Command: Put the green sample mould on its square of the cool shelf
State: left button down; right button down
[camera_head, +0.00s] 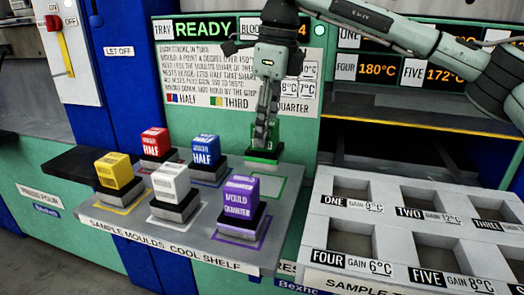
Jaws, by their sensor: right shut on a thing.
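My right gripper (265,128) points down and is shut on the green sample mould (257,137). The gripper fingers hide part of the mould. My left gripper is not in view.
On the shelf stand red (155,141), blue (206,145), yellow (118,170), white (171,181) and purple (240,196) moulds. The purple one is nearest in front. A sample tray (390,213) with empty wells lies right. A sign panel (180,70) rises behind.

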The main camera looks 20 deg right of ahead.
aim_at(265, 150)
jog(key=shift+f, duration=2.35)
jog(key=shift+f, duration=0.15)
jog(key=c, duration=0.9)
grip_release()
jog(key=shift+f, duration=0.1)
jog(key=r, duration=0.8)
jog(key=s+d+r, duration=0.1)
jog(key=r, duration=0.3)
jog(key=shift+d+r, duration=0.1)
jog(key=shift+r, duration=0.05)
